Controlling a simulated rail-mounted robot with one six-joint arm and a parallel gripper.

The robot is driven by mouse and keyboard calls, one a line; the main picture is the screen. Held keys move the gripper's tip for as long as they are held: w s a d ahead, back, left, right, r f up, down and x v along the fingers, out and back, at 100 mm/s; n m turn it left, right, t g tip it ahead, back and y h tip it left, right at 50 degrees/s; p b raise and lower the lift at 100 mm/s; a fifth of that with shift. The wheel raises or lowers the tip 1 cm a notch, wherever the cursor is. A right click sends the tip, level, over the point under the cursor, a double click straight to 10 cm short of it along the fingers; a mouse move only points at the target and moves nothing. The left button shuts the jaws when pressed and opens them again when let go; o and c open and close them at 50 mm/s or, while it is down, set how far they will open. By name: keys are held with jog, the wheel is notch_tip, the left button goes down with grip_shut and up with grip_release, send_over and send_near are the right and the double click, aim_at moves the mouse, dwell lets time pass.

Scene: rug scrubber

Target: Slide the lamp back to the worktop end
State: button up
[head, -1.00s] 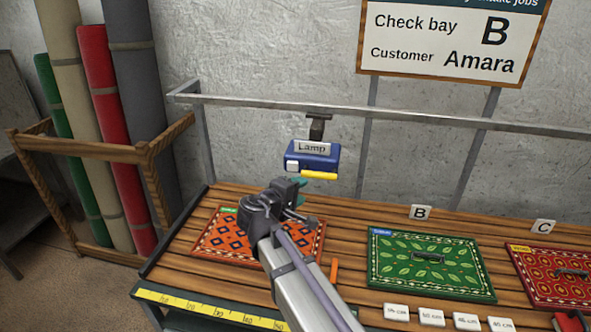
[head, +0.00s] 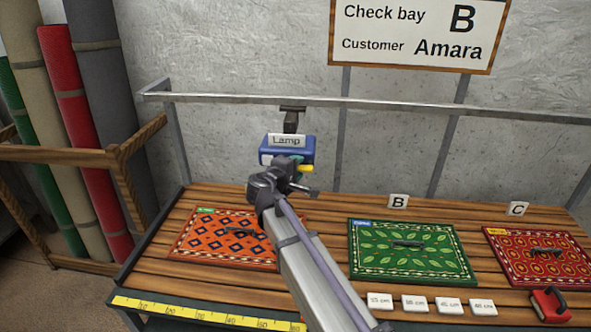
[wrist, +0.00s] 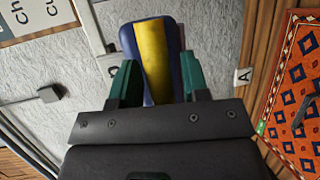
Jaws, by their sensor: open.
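The lamp (head: 274,151) is a blue box with a "Lamp" label, hanging from the metal rail (head: 400,110) near its left end, above the orange rug. A yellow bar (head: 305,168) shows at its lower front. My gripper (head: 300,172) is just in front of the lamp and covers part of it. In the wrist view my green fingers (wrist: 157,85) are apart, with the yellow bar (wrist: 153,55) and the blue lamp body (wrist: 131,42) lined up between and beyond them. Whether the fingers touch the bar cannot be told.
The worktop (head: 330,215) holds an orange rug (head: 205,238), a green rug (head: 410,250) and a red rug (head: 540,257). White size tiles (head: 414,304) and a red tool (head: 550,305) lie at the front. Rolled rugs (head: 80,120) stand left.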

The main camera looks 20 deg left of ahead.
grip_shut()
dwell(0.5)
